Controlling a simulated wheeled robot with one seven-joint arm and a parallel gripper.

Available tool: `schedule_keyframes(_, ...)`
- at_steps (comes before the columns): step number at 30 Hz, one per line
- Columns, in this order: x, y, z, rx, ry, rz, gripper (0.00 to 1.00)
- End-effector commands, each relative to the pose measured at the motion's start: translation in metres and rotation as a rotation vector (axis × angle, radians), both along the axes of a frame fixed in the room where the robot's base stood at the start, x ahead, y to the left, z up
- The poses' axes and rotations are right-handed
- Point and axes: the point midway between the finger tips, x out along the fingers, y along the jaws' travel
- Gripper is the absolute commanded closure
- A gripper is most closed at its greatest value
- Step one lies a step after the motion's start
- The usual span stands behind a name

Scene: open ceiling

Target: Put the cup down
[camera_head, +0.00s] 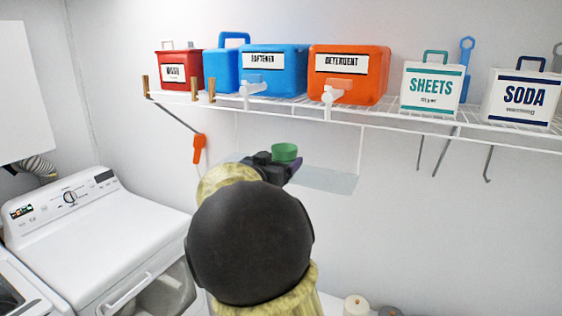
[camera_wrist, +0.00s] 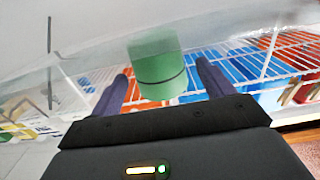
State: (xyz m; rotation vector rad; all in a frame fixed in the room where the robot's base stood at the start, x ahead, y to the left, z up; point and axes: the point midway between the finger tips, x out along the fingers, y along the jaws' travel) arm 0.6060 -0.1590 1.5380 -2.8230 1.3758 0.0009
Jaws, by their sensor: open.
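The green cup (camera_head: 286,152) shows just beyond my gripper (camera_head: 276,170) in the head view, near the left part of a clear shelf (camera_head: 328,180). In the wrist view the green cup (camera_wrist: 157,65), with a dark line around it, stands between the two dark fingers of my gripper (camera_wrist: 162,72). The fingers are apart, with a gap on each side of the cup. My arm hides part of the clear shelf, and I cannot tell whether the cup's base touches it.
A white wire shelf (camera_head: 410,121) runs above, holding a red box (camera_head: 180,72), a blue softener dispenser (camera_head: 272,72), an orange detergent dispenser (camera_head: 347,74) and white boxes. An orange object (camera_head: 199,148) hangs at left. A washing machine (camera_head: 95,235) stands lower left.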

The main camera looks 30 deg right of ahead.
Motion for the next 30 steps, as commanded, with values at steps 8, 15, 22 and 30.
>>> schedule_keyframes(8, -0.034, 0.044, -0.003, 0.003, -0.001, 0.004, 0.20)
schedule_keyframes(15, -0.058, 0.074, -0.002, 0.002, 0.000, 0.001, 0.20)
schedule_keyframes(22, -0.064, 0.081, 0.000, 0.000, 0.002, -0.001, 0.20)
schedule_keyframes(30, -0.064, 0.081, 0.000, 0.000, 0.002, -0.001, 0.20)
